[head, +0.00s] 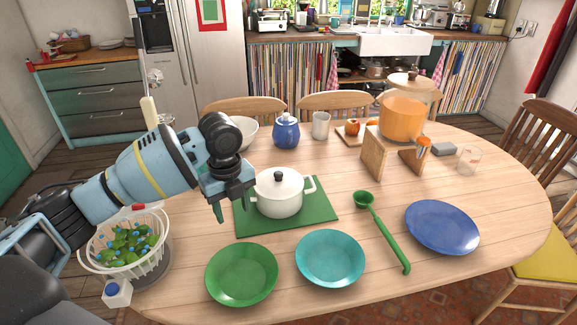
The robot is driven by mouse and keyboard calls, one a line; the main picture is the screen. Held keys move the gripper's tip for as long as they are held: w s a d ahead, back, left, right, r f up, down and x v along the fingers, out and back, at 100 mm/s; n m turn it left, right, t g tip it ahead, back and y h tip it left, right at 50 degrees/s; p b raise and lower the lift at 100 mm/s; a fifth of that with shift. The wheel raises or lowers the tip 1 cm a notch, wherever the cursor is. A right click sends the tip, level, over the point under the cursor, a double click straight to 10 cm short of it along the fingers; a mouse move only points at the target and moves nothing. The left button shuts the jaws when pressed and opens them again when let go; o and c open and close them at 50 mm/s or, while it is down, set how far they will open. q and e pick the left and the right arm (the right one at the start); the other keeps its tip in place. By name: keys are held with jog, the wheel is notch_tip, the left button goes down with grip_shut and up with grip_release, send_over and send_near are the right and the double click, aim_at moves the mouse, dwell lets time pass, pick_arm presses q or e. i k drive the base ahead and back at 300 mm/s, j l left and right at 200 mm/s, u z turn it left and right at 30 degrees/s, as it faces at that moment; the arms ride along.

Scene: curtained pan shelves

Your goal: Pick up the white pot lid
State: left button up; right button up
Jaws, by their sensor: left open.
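The white pot lid (270,183) sits on the white pot (278,206) and has a dark round knob on top. The pot stands on a green mat (316,212) near the middle of the table. My left gripper (236,211) is just left of the pot, with its fingers pointing down. It is open and empty, and one finger is near the pot's left side; I cannot tell whether they touch. My right gripper is not in view.
Green (241,273), teal (330,258) and blue (442,227) plates lie along the front, with a green ladle (383,232) between. A blue jar (286,130), grey mug (320,125) and orange pot (402,118) stand behind. A white basket (126,262) is at left.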

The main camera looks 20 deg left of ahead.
aim_at(278, 183)
jog(key=i, duration=0.85)
